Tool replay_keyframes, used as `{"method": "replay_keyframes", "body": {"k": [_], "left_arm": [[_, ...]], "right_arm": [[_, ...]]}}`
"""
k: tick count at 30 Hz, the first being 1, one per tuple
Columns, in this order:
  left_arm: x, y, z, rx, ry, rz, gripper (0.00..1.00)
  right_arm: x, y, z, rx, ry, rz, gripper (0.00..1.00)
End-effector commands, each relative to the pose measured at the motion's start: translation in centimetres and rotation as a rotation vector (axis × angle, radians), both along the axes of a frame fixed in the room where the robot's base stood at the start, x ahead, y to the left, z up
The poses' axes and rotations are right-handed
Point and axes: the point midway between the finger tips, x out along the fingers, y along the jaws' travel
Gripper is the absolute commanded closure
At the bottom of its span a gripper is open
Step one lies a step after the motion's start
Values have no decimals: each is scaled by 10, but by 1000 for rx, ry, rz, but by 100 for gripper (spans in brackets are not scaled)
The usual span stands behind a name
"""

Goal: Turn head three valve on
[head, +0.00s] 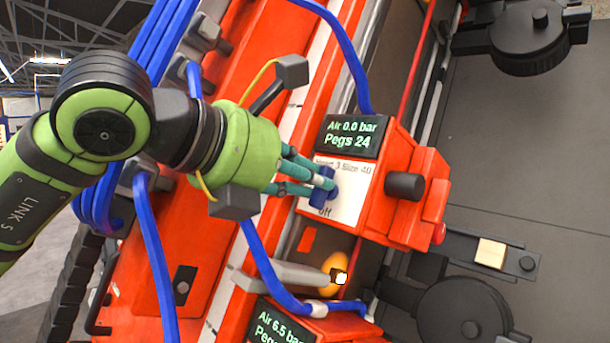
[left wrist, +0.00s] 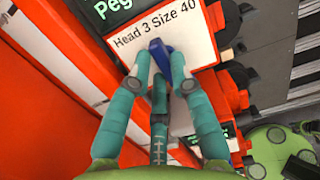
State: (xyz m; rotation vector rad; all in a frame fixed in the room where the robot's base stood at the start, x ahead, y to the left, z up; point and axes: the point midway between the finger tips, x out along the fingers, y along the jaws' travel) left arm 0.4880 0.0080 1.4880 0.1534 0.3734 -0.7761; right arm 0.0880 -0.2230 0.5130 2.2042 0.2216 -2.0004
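The head 3 unit (head: 401,187) is a red block with a white label plate (head: 347,207) reading "Head 3 Size 40" and "Off". Its dark display (head: 351,135) reads "Air 0.0 bar, Pegs 24". The blue valve handle (head: 322,191) sits on the plate, partly hidden by my fingers. My left gripper (head: 318,182) has its teal fingers at the handle. In the left wrist view the fingertips close on both sides of the blue handle (left wrist: 161,52), with a third finger below. My right gripper is in neither view.
A second display (head: 275,331) below reads "Air 6.5 bar". Blue hoses (head: 152,255) run along the red gantry beam, one just below my gripper. A black knob (head: 404,186) juts from the unit's right side. A small wooden block (head: 491,253) lies at the right.

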Motion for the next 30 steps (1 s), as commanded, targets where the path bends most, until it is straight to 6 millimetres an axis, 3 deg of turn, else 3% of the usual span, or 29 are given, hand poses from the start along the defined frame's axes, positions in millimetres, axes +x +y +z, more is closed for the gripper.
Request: {"method": "replay_keyframes", "body": {"k": [13, 30], "left_arm": [[0, 0, -2, -31, 28, 22, 100], [-1, 1, -6, -315, 308, 235, 100]], "right_arm": [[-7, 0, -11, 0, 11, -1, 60], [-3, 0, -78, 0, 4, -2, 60]]}}
